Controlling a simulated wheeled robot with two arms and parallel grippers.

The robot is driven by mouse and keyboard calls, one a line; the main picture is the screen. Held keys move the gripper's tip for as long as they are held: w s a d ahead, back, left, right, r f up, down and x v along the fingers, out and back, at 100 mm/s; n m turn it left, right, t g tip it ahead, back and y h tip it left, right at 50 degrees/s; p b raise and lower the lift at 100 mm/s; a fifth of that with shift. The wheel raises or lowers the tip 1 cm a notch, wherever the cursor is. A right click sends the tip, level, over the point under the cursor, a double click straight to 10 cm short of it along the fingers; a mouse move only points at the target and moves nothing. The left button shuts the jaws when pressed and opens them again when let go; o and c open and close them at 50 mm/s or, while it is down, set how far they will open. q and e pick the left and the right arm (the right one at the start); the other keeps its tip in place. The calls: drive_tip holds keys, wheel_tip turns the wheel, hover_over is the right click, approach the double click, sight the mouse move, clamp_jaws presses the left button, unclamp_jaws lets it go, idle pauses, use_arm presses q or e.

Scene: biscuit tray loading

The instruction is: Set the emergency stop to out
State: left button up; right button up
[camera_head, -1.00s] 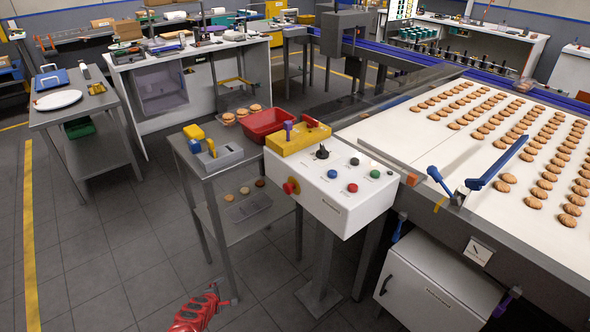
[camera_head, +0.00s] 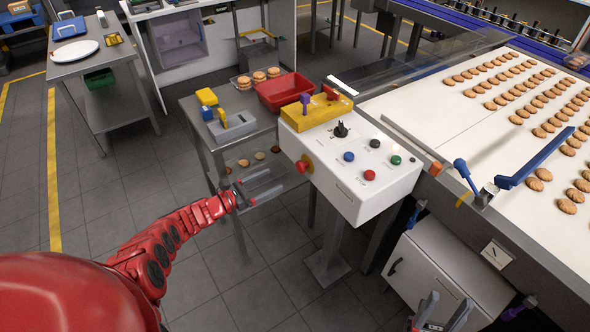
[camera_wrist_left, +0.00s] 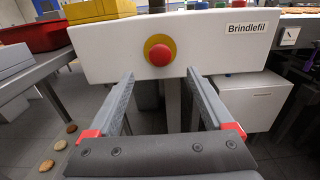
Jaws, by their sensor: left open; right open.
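The emergency stop (camera_head: 304,164) is a red mushroom button on a yellow ring. I cannot tell whether the button is in or out. My right gripper (camera_head: 444,311) is open and empty at the bottom edge.
The box top carries a black knob (camera_head: 341,130), several coloured buttons and a yellow block (camera_head: 316,112) at the back. A red bin (camera_head: 284,92) stands on the side table behind. The conveyor (camera_head: 470,135) with biscuits is to the right, above a white cabinet (camera_head: 437,278).

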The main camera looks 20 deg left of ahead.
sight(298, 168)
use_arm(q)
drive_tip(key=b+x, duration=0.2)
drive_tip(key=x, duration=0.6)
drive_tip(key=shift+w+d+f+b, duration=0.2)
drive_tip(key=shift+w+b, duration=0.05)
drive_tip(key=shift+b, duration=0.15)
drive_tip(key=shift+w+d+r, duration=0.15)
drive_tip(key=shift+w+d, duration=0.25)
drive_tip(key=shift+w, duration=0.1)
clamp_jaws()
